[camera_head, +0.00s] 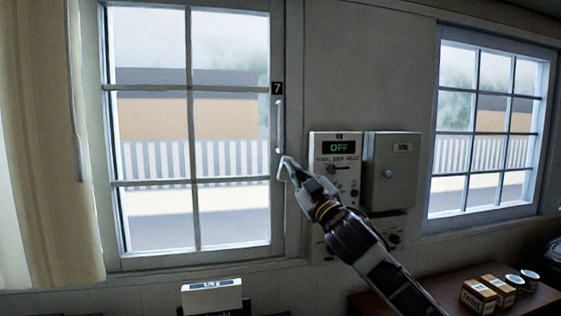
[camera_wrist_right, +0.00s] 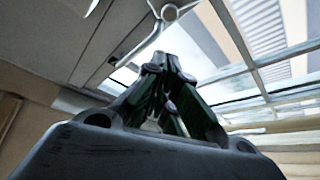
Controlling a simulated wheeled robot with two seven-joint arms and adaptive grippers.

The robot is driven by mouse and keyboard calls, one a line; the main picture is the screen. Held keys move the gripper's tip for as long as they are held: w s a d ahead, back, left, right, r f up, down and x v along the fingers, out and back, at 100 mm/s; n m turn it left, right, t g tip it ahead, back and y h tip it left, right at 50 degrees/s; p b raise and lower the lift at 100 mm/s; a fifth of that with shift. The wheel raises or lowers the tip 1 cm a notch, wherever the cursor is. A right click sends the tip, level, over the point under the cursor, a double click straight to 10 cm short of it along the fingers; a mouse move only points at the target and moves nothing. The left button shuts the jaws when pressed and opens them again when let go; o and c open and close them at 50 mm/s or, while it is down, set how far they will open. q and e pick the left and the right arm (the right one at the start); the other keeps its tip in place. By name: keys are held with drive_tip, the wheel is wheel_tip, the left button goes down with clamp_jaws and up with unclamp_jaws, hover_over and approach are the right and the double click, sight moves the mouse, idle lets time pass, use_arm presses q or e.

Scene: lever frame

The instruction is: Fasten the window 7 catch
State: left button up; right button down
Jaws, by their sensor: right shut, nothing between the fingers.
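Window 7 (camera_head: 190,130) is a pale-framed window with several panes, its sash looking closed against the frame. A black plate with a white 7 (camera_head: 277,88) is on its right stile. Below the plate is a slim white upright bar (camera_head: 280,125). My right gripper (camera_head: 289,165) is shut and empty, with its tips at the stile just below this bar. In the right wrist view a pale catch lever with a round pivot (camera_wrist_right: 169,12) lies just beyond the shut fingers (camera_wrist_right: 163,62). I cannot tell whether they touch. My left gripper is not in view.
A grey panel reading OFF (camera_head: 338,147) and a grey box with a knob (camera_head: 391,172) are on the wall right of the window. A curtain (camera_head: 45,150) hangs at the left. Small boxes (camera_head: 479,295) and cans stand on a table at lower right. A second window (camera_head: 487,130) is far right.

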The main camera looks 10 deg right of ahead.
sight(284, 160)
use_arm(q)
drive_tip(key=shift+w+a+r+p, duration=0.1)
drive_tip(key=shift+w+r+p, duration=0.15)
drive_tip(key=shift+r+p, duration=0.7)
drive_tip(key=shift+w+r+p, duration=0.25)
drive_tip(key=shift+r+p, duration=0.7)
use_arm(e)
drive_tip(key=shift+y, duration=0.3)
drive_tip(key=shift+w+d+f+x, duration=0.15)
drive_tip(key=shift+d+f+x, duration=0.1)
drive_tip(key=shift+x, duration=1.25)
drive_tip(key=shift+w+d+f+x, duration=0.1)
drive_tip(key=shift+w+f+x, duration=0.1)
drive_tip(key=shift+x, duration=1.3)
drive_tip(key=shift+w+d+f+x, duration=0.1)
drive_tip(key=shift+d+f+x, duration=0.15)
drive_tip(key=shift+x, duration=1.25)
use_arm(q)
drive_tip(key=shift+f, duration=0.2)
use_arm(e)
drive_tip(key=shift+f, duration=0.1)
